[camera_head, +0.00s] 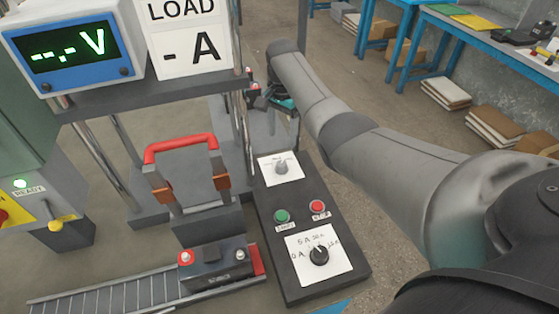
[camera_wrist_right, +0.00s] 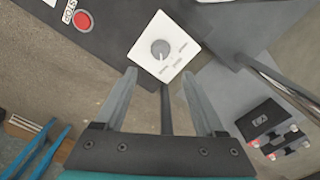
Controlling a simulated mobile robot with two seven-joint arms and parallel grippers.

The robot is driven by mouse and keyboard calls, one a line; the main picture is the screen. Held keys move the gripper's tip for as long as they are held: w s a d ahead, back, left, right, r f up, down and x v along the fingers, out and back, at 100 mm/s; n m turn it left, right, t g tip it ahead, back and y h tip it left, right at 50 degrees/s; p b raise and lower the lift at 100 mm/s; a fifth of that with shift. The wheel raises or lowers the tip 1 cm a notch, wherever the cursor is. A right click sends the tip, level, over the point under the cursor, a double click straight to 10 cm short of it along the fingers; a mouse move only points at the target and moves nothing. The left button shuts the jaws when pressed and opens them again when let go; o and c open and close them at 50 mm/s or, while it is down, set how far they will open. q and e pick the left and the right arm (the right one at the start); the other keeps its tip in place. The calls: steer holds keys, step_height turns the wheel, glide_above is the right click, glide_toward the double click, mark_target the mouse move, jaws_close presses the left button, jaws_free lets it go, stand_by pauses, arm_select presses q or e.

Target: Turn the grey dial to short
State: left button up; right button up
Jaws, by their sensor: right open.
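The grey dial (camera_head: 281,168) is a round knob on a white square label at the far end of the dark control panel (camera_head: 268,215). It also shows in the right wrist view, where the grey dial (camera_wrist_right: 160,49) sits beyond the fingertips; the label's small words are too blurred to read. My right gripper (camera_wrist_right: 158,88) is open and empty, its two fingers pointing towards the dial and apart from it. In the head view its teal body shows past the forearm, behind the panel. My left gripper is not in view.
The panel also holds a green button (camera_head: 281,216), a red button (camera_head: 317,207) and a black dial (camera_head: 319,255). A metal post (camera_wrist_right: 280,80) rises right of the dial in the wrist view.

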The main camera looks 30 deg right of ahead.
mark_target(282, 163)
step_height(282, 163, down, 11)
steer(key=b, duration=0.4)
steer(key=shift+r+b, duration=0.1)
steer(key=shift+b, duration=0.25)
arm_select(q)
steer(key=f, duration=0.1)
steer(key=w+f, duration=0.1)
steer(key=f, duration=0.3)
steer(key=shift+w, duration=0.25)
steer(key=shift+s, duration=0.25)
arm_select(e)
jaws_close()
